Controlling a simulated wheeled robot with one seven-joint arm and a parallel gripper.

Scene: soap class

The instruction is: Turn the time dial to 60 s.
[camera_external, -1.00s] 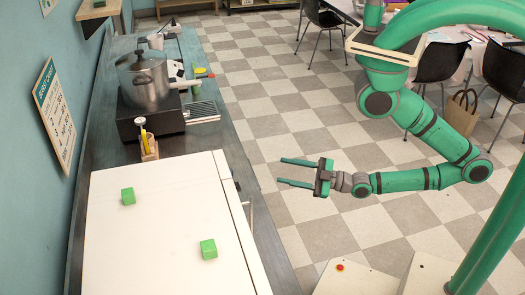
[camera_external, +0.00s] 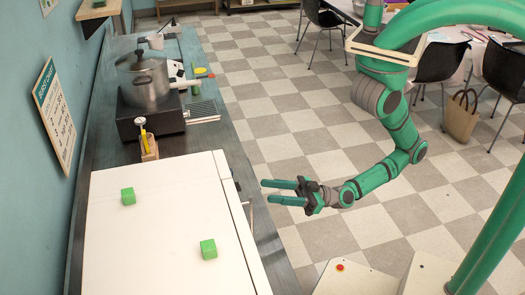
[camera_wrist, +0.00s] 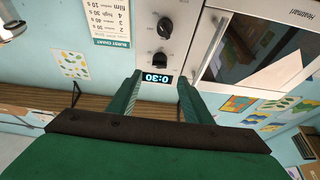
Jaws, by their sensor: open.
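In the wrist view, which is upside down, the appliance's control panel (camera_wrist: 170,8) is ahead of my gripper. It carries two dark dials, an upper dial (camera_wrist: 165,27) and a lower dial (camera_wrist: 160,58); I cannot tell which sets time. The lit display (camera_wrist: 157,78) reads 0:30 upside down. My gripper (camera_external: 267,191) is open and empty, its fingertips on either side of the display in the wrist view and apart from the dials. In the external view, the white appliance (camera_external: 150,225) stands at the left, its front face hidden, with my gripper off its right side.
A pot (camera_external: 146,82) and a holder with a yellow item (camera_external: 149,148) stand farther along the counter. The door (camera_wrist: 255,50) is beside the panel. The checkered floor is clear around my arm.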

